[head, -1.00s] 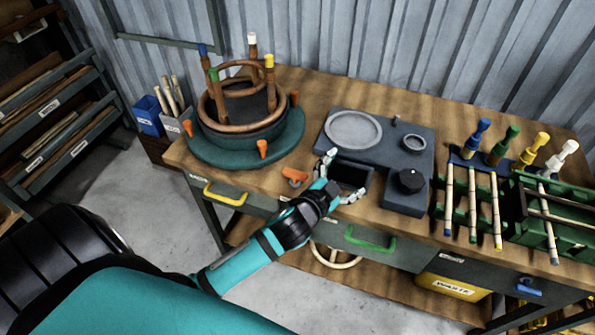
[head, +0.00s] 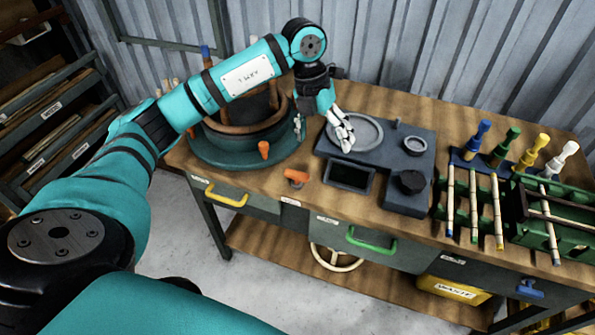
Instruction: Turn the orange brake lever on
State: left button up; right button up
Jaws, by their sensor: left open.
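The orange brake lever (head: 296,175) lies low on the wooden bench top near its front edge, just right of the round teal turntable base (head: 212,152). My left arm reaches in from the left and arches over the turntable. The arm hides much of the rattan ring and coloured clamps on the turntable. My right gripper is not in view.
A dark grey station (head: 418,150) with a round dish (head: 357,134) and black knob (head: 411,181) stands right of the gripper. Colour-handled tools (head: 505,143) and a green rack (head: 570,215) are farther right. Yellow (head: 226,196) and green (head: 371,242) drawer handles jut from the front.

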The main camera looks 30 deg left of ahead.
aim_at(297, 173)
pick_arm(q)
jog(key=a+r+n+y, duration=0.1)
jog(key=a+r+y, duration=0.15)
jog(key=a, duration=0.45)
jog(key=f+p, duration=0.1)
jog(key=f, duration=0.5)
jog(key=f+p, duration=0.1)
jog(key=f, duration=1)
jog(key=shift+s+d+f+p, duration=0.3)
jog(key=shift+s+p, duration=0.05)
jog(key=shift+p, duration=0.05)
jog(key=c, duration=1.2)
